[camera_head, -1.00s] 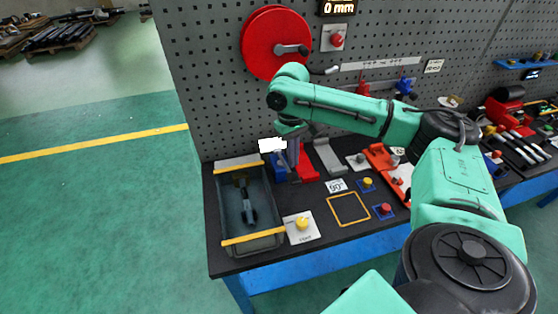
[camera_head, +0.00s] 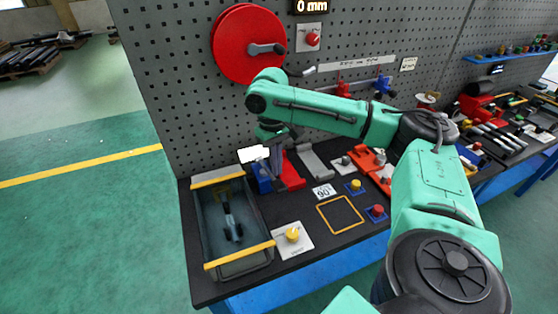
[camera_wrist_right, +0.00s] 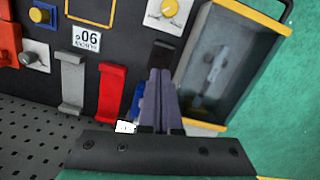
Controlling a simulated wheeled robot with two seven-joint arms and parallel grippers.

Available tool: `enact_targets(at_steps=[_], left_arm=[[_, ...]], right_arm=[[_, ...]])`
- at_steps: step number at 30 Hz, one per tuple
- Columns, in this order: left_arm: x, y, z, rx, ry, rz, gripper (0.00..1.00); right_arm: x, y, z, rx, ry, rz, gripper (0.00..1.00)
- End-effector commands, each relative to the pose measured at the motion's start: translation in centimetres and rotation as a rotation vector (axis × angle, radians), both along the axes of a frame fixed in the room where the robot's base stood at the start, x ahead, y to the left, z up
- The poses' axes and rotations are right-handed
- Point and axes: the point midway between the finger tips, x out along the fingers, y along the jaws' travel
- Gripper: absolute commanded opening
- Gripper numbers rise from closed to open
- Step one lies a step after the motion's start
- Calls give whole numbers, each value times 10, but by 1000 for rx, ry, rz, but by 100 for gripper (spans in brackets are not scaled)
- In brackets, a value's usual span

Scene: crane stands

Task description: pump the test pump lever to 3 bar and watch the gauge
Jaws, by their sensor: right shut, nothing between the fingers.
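My right gripper (camera_head: 277,165) is shut and empty, pointing down over the back left of the bench. Its fingers (camera_wrist_right: 162,95) in the right wrist view are together, between a blue block (camera_wrist_right: 137,102) and a grey tray. That tray (camera_head: 196,222), with yellow end bars, stands at the bench's left end, left of the gripper. A dark item with a slim shaft (camera_head: 229,215) lies inside it. I cannot tell whether this is the test pump or its lever. No gauge can be made out for certain. My left gripper is out of view.
A red bracket (camera_head: 292,172) and a grey bracket (camera_head: 316,160) stand just right of the gripper. A yellow knob (camera_head: 292,234) sits on a white plate in front. A red reel with a crank (camera_head: 240,40) hangs on the pegboard behind. Floor left of the bench is clear.

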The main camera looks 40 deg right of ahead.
Motion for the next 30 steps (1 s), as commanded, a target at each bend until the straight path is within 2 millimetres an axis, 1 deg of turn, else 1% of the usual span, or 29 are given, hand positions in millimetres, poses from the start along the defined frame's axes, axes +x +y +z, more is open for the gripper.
enact_targets(at_steps=[1,4,7,11,20,23,30], left_arm=[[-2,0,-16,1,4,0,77],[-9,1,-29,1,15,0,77],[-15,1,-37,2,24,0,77],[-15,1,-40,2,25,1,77],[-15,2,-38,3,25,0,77],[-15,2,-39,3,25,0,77],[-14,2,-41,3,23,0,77]], right_arm=[[0,0,-13,0,-1,0,0],[-1,0,-21,0,-3,-1,0],[-2,0,-26,0,-1,-1,0],[-3,0,-27,0,0,-1,0],[-3,0,-26,0,0,-1,0],[-3,0,-33,0,2,-1,0],[-3,0,-62,-1,3,-1,0]])
